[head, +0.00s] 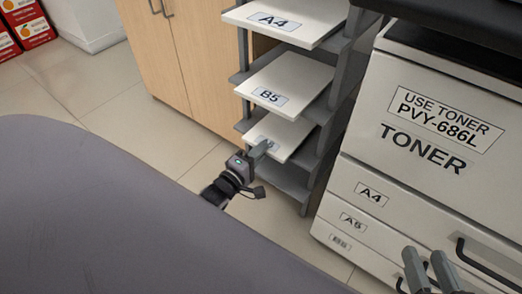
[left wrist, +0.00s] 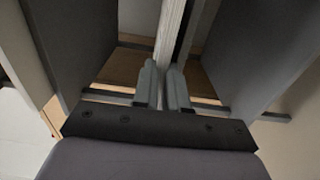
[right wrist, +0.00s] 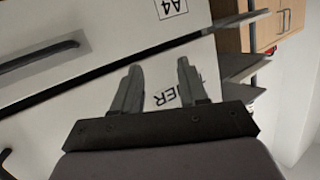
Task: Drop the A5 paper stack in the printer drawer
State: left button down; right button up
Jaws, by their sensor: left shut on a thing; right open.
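My left gripper (head: 262,150) is shut on this stack's near edge. In the left wrist view the stack (left wrist: 178,35) shows edge-on between the fingers (left wrist: 166,80). The printer (head: 440,110) stands at the right, with drawers labelled A4, A5 (head: 352,221) and a faint third label, seemingly B5; they look closed. My right gripper (head: 428,270) is open and empty in front of the printer; it also shows in the right wrist view (right wrist: 158,70).
Stacks labelled A4 (head: 300,18) and B5 (head: 292,84) lie on the shelves above. The grey rack (head: 318,165) stands between a wooden cabinet (head: 185,60) and the printer. A dark drawer handle (head: 487,262) juts out near my right gripper. Red boxes (head: 30,25) sit far left.

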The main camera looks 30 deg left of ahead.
pick_arm(q)
jog(key=shift+r, duration=0.7)
pick_arm(e)
jog(key=shift+r, duration=0.75)
jog(key=shift+f, duration=0.1)
pick_arm(q)
jog(key=s+r+p, duration=0.2)
jog(key=s+p, duration=0.3)
jog(key=s, duration=0.2)
jog(key=s+a+r+p, duration=0.1)
jog(key=s+r+p, duration=0.2)
jog(key=s+p, duration=0.3)
jog(key=shift+s, duration=0.45)
pick_arm(e)
jog(key=d+h, duration=0.1)
jog(key=s+d+g, duration=0.1)
jog(key=d+f+g+h, duration=0.1)
jog(key=shift+s+d+h, duration=0.2)
jog(key=shift+d+h, duration=0.1)
